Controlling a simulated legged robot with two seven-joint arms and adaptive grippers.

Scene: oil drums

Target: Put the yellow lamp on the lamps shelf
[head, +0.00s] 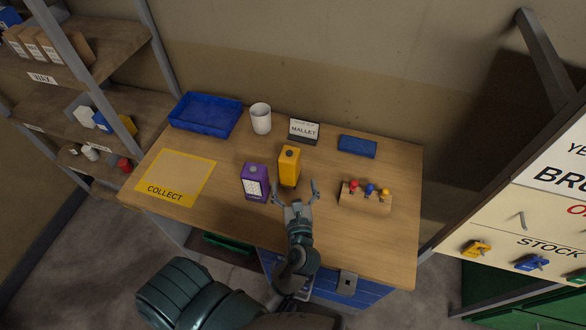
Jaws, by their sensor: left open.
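A yellow box-shaped item (289,169) with a dark top stands upright on the wooden table, and I take it as the yellow lamp. My left gripper (296,187) is open and empty, just in front of the yellow item and slightly to its right. Its fingers point toward the item; I cannot tell whether they touch it. A shelf rack (118,52) stands at the left with several levels. One label seems to read WAX; the others are too small to read, so I cannot tell which level is for lamps. My right gripper is not in view.
A purple box (255,182) stands close left of the yellow item. A wooden block with coloured pegs (365,203) is at right. Behind are a blue tray (205,114), white cup (260,118), MALLET sign (304,130) and blue flat item (357,146). A yellow COLLECT mat (177,177) lies left.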

